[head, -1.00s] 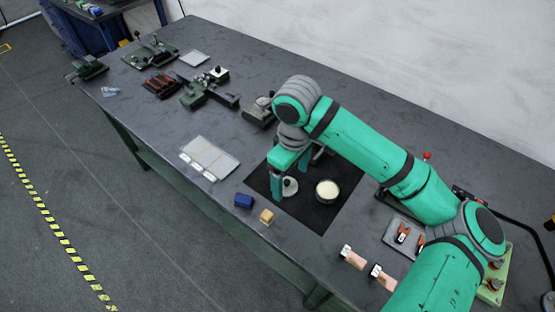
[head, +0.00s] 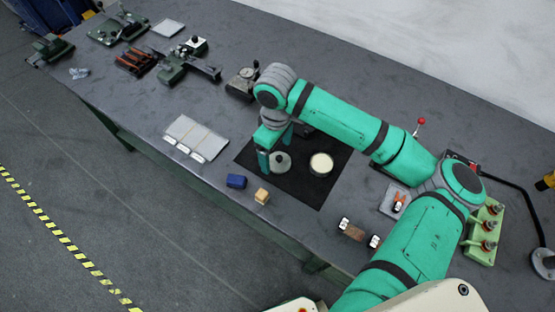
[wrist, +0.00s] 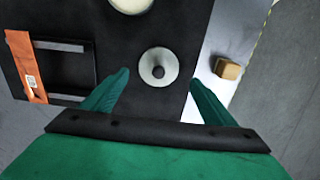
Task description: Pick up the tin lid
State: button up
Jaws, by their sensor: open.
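The tin lid (head: 281,161) is a round, pale grey disc with a small dark knob, lying on the black mat (head: 301,188). In the wrist view the tin lid (wrist: 158,68) sits ahead of and between the fingers, with its knob in its middle. My gripper (head: 273,156) is low over the mat at the lid. In the wrist view my gripper (wrist: 158,82) has its two green fingers wide apart, with nothing held between them. The round tin (head: 321,164) with a cream-coloured inside stands on the mat right of the lid.
A blue block (head: 236,181) and a tan wooden block (head: 262,196) lie near the bench's front edge. A dark frame with an orange strip (wrist: 26,66) lies left in the wrist view. A pale panel (head: 196,137) lies left of the mat, with bare bench around it.

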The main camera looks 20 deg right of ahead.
aim_at(278, 157)
jog(key=shift+s+d+f, duration=0.1)
jog(key=shift+d+f, duration=0.1)
jog(key=shift+f, duration=0.6)
jog(key=shift+s+d+f, duration=0.1)
jog(key=shift+d+f, duration=0.05)
jog(key=shift+f, duration=0.6)
jog(key=shift+a, duration=0.1)
jog(key=c, duration=1.1)
jog(key=shift+w+r, duration=0.1)
jog(key=shift+r, duration=0.1)
